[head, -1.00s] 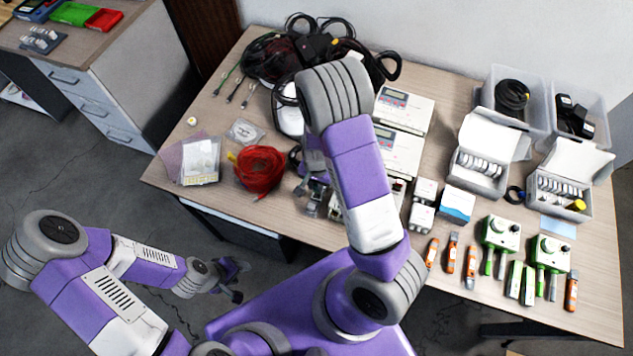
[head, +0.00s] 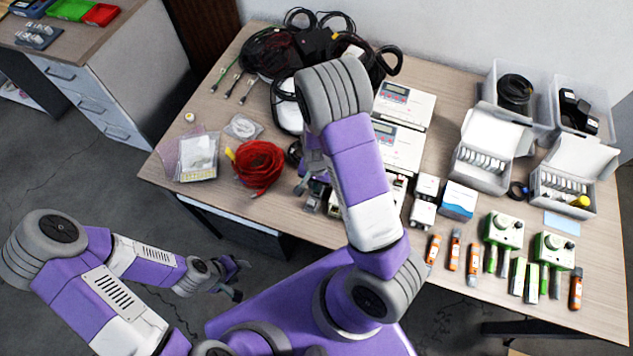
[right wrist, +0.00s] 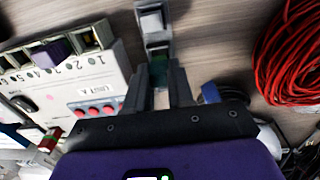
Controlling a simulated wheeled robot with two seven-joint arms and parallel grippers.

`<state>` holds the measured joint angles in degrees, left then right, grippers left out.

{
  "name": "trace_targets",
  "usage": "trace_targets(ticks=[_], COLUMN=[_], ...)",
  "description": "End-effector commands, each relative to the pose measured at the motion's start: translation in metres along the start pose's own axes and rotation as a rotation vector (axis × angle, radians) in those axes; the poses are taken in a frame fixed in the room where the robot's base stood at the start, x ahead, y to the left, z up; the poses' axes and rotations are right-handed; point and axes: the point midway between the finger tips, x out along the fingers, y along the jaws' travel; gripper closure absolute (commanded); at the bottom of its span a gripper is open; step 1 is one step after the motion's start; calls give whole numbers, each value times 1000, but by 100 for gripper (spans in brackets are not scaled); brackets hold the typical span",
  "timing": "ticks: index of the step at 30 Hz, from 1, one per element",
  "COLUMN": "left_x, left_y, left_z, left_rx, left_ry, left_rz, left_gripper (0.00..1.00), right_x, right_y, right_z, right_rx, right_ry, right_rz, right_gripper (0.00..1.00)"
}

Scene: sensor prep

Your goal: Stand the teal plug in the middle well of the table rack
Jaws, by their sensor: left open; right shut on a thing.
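My right gripper (right wrist: 160,88) is shut on the teal plug (right wrist: 160,72), which shows as a small dark teal piece between the fingers. The table rack (right wrist: 152,42) is a narrow grey block just beyond the fingertips, with a pale grey block in its far end. I cannot tell whether the plug touches the rack or is inside a well. In the head view the rack (head: 317,197) lies near the table's front edge, and my arm partly hides the right gripper (head: 304,182). My left gripper (head: 238,279) is open and empty, off the table's front side.
A white unit with numbered sockets (right wrist: 95,85) stands left of the fingers in the wrist view, and a red cable coil (right wrist: 290,55) lies right. Black cables (head: 285,55) fill the back. Orange tools and green devices (head: 503,230) stand at the right.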

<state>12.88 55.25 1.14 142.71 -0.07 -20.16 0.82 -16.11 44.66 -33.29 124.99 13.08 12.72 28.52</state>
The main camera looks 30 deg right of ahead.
Motion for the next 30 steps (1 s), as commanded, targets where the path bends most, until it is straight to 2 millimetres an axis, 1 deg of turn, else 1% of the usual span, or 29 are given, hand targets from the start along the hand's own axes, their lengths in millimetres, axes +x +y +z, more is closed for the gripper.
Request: trace_targets(ticks=[7,16,30], left_x=[0,4,3], left_y=[0,-2,-1], left_z=[0,0,0], left_rx=[0,0,0], left_ry=[0,0,0], left_rz=[0,0,0], left_gripper=[51,51,51], right_x=[0,6,6], right_y=[0,0,0], right_z=[0,0,0], right_rx=[0,0,0], right_ry=[0,0,0], right_rz=[0,0,0], right_gripper=[100,100,100])
